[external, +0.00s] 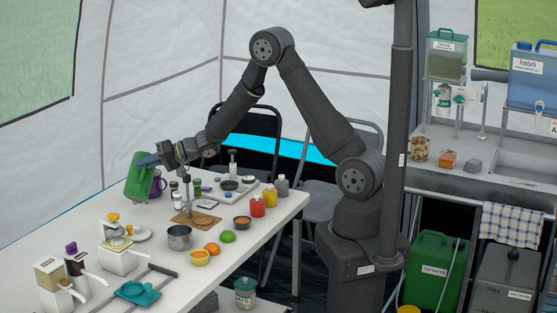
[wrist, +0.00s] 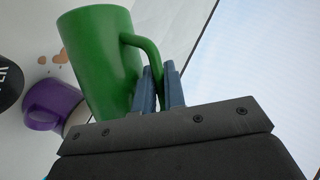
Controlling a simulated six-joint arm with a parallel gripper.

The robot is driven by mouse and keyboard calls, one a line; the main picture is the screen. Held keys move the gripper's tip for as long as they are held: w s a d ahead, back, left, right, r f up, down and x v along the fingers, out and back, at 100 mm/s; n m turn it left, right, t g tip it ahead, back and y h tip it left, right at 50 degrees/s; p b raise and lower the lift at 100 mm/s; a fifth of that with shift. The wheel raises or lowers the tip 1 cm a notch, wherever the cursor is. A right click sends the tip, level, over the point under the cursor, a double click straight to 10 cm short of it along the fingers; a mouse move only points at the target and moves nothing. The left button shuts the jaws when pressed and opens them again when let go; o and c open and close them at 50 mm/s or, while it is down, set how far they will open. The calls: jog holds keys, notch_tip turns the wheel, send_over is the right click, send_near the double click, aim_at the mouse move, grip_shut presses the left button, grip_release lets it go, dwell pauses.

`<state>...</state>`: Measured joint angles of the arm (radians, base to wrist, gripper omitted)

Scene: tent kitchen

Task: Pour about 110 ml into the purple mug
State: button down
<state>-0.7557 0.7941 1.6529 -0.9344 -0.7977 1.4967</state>
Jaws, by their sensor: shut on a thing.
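My gripper (external: 150,161) is shut on the handle of a green jug (external: 138,178) at the far left end of the white table. The jug is tilted in the external view. In the wrist view my fingers (wrist: 160,88) close around the handle of the jug (wrist: 100,60); its contents are hidden. The purple mug (external: 159,184) is close beside the jug, partly hidden behind it. In the wrist view the mug (wrist: 48,108) is to the left of the jug's lower part. I cannot see how full the mug is.
Brown patches (wrist: 60,57) show on the white surface near the mug. A steel pot (external: 179,238), a wooden board (external: 196,219), small bottles, fruit and bowls crowd the table (external: 215,283). White dispensers (external: 121,254) stand nearer the front left.

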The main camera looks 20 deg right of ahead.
jog(key=shift+s+a+f+n+h, duration=0.2)
jog(key=shift+f+n+h, duration=0.1)
jog(key=shift+s+a+f+n+t, duration=0.25)
jog(key=shift+s+n+t, duration=0.1)
jog(key=shift+n+t, duration=0.2)
jog(key=shift+s+a+r+n+t+h, duration=0.35)
jog(key=shift+s+a+r+n+h, duration=0.1)
jog(key=shift+s+n, duration=0.2)
jog(key=shift+s+a+r+n+t+h, duration=0.15)
jog(key=shift+s+a+n+t+h, duration=0.35)
jog(key=shift+s+n, duration=0.35)
jog(key=shift+s+a+r+n+t+h, duration=0.1)
jog(key=shift+s+a+n+t+h, duration=0.25)
jog(key=shift+s+n+t, duration=0.55)
jog(key=shift+w+a, duration=0.1)
jog(key=shift+w, duration=0.15)
